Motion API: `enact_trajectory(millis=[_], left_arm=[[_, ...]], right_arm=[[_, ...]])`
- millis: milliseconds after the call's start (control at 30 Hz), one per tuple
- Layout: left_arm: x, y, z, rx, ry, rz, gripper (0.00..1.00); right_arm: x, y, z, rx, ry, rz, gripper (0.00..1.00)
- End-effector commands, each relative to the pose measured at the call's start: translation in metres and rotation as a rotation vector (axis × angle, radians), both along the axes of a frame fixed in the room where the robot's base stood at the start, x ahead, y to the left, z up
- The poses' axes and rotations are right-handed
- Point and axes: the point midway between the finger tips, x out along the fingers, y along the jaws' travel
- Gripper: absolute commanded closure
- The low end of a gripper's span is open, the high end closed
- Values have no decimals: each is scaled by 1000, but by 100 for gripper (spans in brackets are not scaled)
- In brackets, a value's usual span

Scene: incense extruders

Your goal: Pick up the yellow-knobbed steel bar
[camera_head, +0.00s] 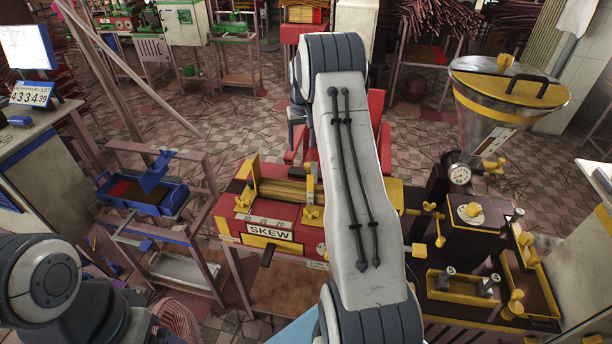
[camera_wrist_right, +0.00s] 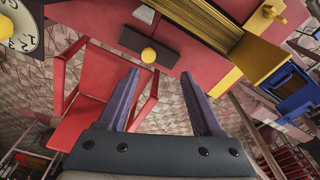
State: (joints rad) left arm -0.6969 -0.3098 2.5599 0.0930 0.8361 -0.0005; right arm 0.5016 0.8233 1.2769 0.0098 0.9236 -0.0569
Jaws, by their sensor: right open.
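A dark flat bar with a round yellow knob (camera_wrist_right: 148,54) lies on the red-pink machine top in the right wrist view. It lies tilted, just beyond the tips of my right gripper (camera_wrist_right: 160,76). The gripper is open, with its two purple-grey fingers apart and nothing between them. The bar appears separate from the fingers; the exact gap cannot be judged.
A red machine marked SKEW (camera_head: 270,234) has a yellow trough of sticks (camera_head: 284,190). A dark bench with a large hopper (camera_head: 510,95) and gauge stands at right. A red chair (camera_wrist_right: 88,100) is close beside the gripper. A blue tray (camera_head: 145,195) stands left.

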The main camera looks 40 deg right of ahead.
Motion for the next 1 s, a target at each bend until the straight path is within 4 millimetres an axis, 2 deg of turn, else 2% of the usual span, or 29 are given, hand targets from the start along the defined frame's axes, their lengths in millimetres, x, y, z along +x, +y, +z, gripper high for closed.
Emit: enact_trajectory(millis=[33, 100, 300, 467, 567, 800, 1000], left_arm=[[0, 0, 0, 0, 0, 0, 12], [0, 0, 3, 0, 0, 0, 12], [0, 0, 11, 0, 0, 0, 12], [0, 0, 13, 0, 0, 0, 12], [0, 0, 19, 0, 0, 0, 12], [0, 0, 35, 0, 0, 1, 12], [0, 0, 36, 0, 0, 1, 12]], right_arm=[[-1, -11, -7, -1, 1, -15, 33], [-1, -16, -16, -2, 1, -23, 33], [2, -18, -46, -1, 1, -22, 33], [4, -18, -58, -2, -1, -21, 33], [4, -20, -65, -1, 1, -21, 33], [7, -26, -99, -1, 1, -21, 33], [9, -27, -109, -3, -3, -21, 33]])
